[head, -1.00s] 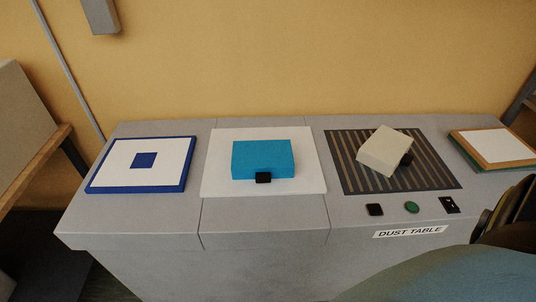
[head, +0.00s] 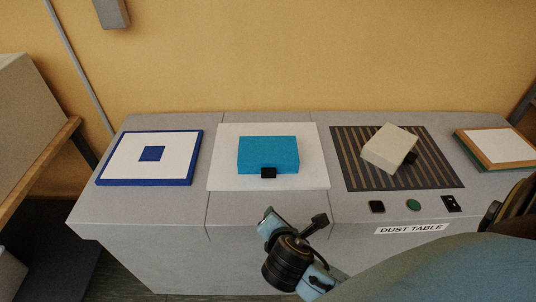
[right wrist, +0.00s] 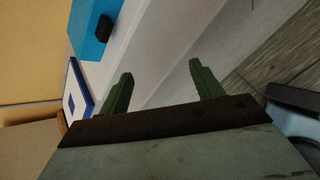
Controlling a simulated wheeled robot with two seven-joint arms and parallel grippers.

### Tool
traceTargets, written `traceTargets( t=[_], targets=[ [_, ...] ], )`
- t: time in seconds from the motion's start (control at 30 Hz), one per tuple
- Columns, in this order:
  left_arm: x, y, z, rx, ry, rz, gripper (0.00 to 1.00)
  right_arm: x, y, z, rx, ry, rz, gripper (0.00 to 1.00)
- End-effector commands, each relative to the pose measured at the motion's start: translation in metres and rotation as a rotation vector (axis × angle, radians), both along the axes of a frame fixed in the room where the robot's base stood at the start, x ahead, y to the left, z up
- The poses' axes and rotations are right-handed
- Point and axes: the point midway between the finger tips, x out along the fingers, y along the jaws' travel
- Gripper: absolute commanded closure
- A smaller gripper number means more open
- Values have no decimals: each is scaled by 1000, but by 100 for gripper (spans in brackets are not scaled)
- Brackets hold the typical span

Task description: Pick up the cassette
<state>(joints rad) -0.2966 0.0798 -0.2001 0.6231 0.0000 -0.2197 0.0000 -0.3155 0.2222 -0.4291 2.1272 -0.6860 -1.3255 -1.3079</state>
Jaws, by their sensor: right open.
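Two cassette-like blocks with black tabs lie on the grey table; I cannot tell from looks alone which is the cassette. A bright blue block (head: 268,153) lies flat on a white sheet (head: 227,178) at the middle. A cream block (head: 389,148) lies turned on a striped dark grille (head: 438,174). The blue block also shows at the top left of the right wrist view (right wrist: 90,28). My right gripper (right wrist: 160,71) is open and empty, its green fingers apart from the block. In the head view my right wrist is before the table's front edge. My left gripper is not in view.
A blue-edged white board (head: 122,161) with a blue square lies at the table's left. A brown-framed board (head: 497,147) lies at the right end. A wall stands behind.

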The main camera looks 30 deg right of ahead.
Motion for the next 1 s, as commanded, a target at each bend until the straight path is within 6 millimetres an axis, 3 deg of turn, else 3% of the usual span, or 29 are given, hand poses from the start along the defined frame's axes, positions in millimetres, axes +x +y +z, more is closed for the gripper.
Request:
traceTargets(
  t=[0.2,0.33,0.47,0.8,1.0],
  targets=[
    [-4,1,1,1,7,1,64,31,6,35,-494,44,317,35],
    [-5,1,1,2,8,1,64,38,8,45,-650,68,396,35],
    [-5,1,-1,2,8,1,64,48,4,45,-706,76,420,35],
    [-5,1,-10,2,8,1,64,96,-25,21,-704,76,419,35],
    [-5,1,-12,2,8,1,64,107,-32,16,-701,76,419,35]
  ],
)
